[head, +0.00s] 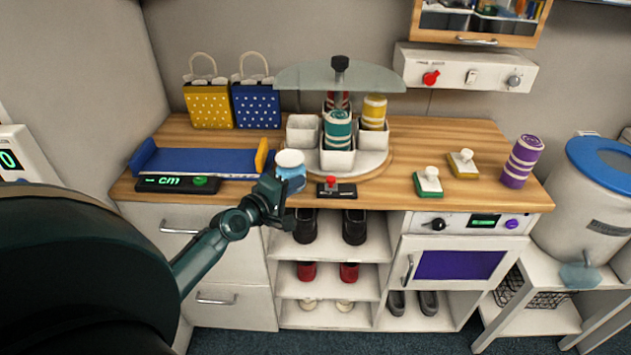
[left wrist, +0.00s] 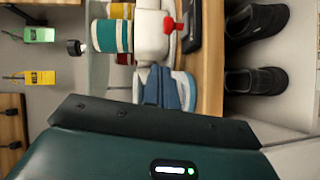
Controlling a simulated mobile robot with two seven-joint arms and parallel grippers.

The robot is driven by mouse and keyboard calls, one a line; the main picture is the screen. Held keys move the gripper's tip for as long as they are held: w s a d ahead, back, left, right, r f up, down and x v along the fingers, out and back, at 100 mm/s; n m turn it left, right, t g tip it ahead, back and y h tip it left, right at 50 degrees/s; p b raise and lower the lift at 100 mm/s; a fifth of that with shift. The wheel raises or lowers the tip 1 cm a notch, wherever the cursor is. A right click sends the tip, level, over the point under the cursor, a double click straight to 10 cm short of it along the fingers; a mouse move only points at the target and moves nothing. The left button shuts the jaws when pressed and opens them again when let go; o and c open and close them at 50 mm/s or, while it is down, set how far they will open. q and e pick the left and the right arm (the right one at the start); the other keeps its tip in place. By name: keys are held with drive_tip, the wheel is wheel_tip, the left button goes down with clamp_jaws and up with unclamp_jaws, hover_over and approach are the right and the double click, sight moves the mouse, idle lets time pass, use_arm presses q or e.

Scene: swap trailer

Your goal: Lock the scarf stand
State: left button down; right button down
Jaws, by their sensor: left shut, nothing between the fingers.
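The scarf stand (head: 378,165) is a round white turntable on a wooden disc, with white compartments, a glass top and a black knob. It holds rolled scarves: teal (head: 338,130), yellow (head: 374,112) and a red one partly hidden behind. A small black lock box (head: 345,192) with a red lever (head: 331,182) sits at the stand's front. The red lever also shows in the left wrist view (left wrist: 168,25). My left gripper (head: 277,196) is shut and empty, at the counter's front edge, left of the lock box and just before a blue-and-white item (head: 291,172). My right gripper is out of view.
A blue tray (head: 205,162) and a black "cm" display (head: 178,184) lie left. Two dotted bags (head: 208,106) stand behind. Green (head: 428,183) and yellow (head: 463,164) stamps and a purple roll (head: 522,162) are right.

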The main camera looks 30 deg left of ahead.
sight(331, 183)
use_arm(q)
drive_tip(key=w, duration=0.1)
drive_tip(key=w+d, duration=0.1)
drive_tip(key=w+d+p, duration=0.1)
drive_tip(key=shift+w+d+f, duration=0.1)
drive_tip(key=shift+d+f, duration=0.05)
drive_tip(key=shift+f, duration=0.15)
drive_tip(key=shift+w+d+f, duration=0.2)
drive_tip(key=shift+w+d, duration=0.1)
drive_tip(key=shift+d, duration=0.1)
drive_tip(key=shift+d, duration=0.1)
